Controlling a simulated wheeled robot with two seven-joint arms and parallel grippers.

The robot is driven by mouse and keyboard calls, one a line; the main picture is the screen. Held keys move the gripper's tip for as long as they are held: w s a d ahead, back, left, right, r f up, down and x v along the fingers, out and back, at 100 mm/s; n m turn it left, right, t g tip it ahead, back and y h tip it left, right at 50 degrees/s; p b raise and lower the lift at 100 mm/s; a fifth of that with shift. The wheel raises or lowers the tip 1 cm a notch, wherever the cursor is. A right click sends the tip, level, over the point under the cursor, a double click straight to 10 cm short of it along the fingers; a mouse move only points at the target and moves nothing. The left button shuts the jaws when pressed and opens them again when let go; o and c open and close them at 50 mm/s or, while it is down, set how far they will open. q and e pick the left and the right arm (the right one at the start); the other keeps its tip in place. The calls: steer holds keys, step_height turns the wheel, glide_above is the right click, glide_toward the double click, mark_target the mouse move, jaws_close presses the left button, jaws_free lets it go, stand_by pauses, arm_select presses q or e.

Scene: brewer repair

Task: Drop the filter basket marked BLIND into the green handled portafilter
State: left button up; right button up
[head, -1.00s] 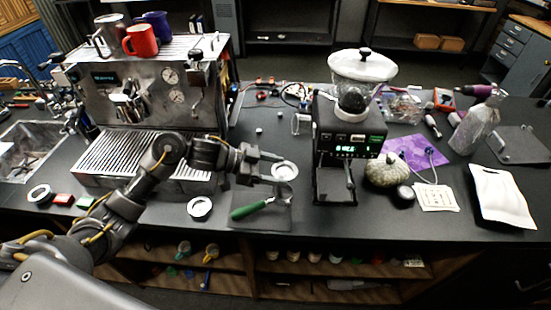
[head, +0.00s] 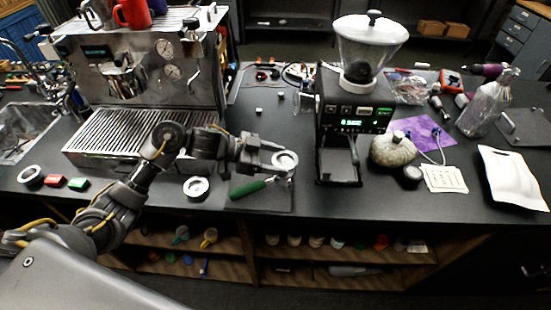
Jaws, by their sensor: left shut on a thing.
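My left gripper (head: 284,163) is shut on a round metal filter basket (head: 285,158), with its fingers at the basket's near side. No marking can be read on the basket. The green handled portafilter (head: 248,189) lies on a dark mat (head: 270,203) on the counter. Its handle points left, and its head lies just below the gripper in the picture, partly hidden by it. The head view does not show clearly how high the basket is above the portafilter. My right gripper is not in view.
Another round basket (head: 196,187) lies left of the mat, and a dark-rimmed one (head: 30,176) lies far left beside red and green blocks. The espresso machine (head: 150,75) stands behind my left arm. The grinder (head: 352,125) stands close right of the mat.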

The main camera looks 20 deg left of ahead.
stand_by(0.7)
arm_select(q)
steer(key=shift+p, duration=0.7)
steer(key=shift+p, duration=0.3)
stand_by(0.9)
steer(key=shift+f, duration=0.4)
stand_by(0.8)
steer(key=shift+f+b, duration=0.55)
steer(key=shift+f, duration=0.15)
stand_by(0.5)
steer(key=shift+f+b, duration=0.3)
steer(key=shift+f, duration=0.3)
stand_by(0.7)
steer(key=o, duration=1)
steer(key=shift+o, duration=0.5)
